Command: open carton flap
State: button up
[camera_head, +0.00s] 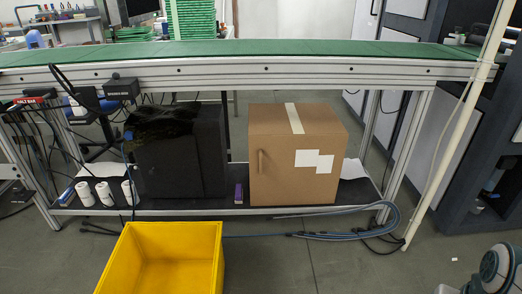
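A brown cardboard carton (285,180) sits on the low shelf under the green-topped bench, right of centre in the head view. Its top looks shut, and a pale strip of tape (294,118) runs across it and down over the front edge. White labels (314,160) are on its front face. A small upright brown handle-like piece (261,162) is near the front face's left edge. No raised flap shows. Part of my arm shows at the bottom right corner, well apart from the carton. My gripper is not in view.
A yellow bin (228,262) stands on the floor in front, left of the carton. A dark block (180,160) and white rolls share the shelf (222,205). A pale slanted pole (455,145) and loose hoses are at the right. Floor right of the bin looks mostly clear.

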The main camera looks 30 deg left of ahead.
aim_at(285, 169)
jog(key=u, duration=1.1)
jog(key=i, duration=1)
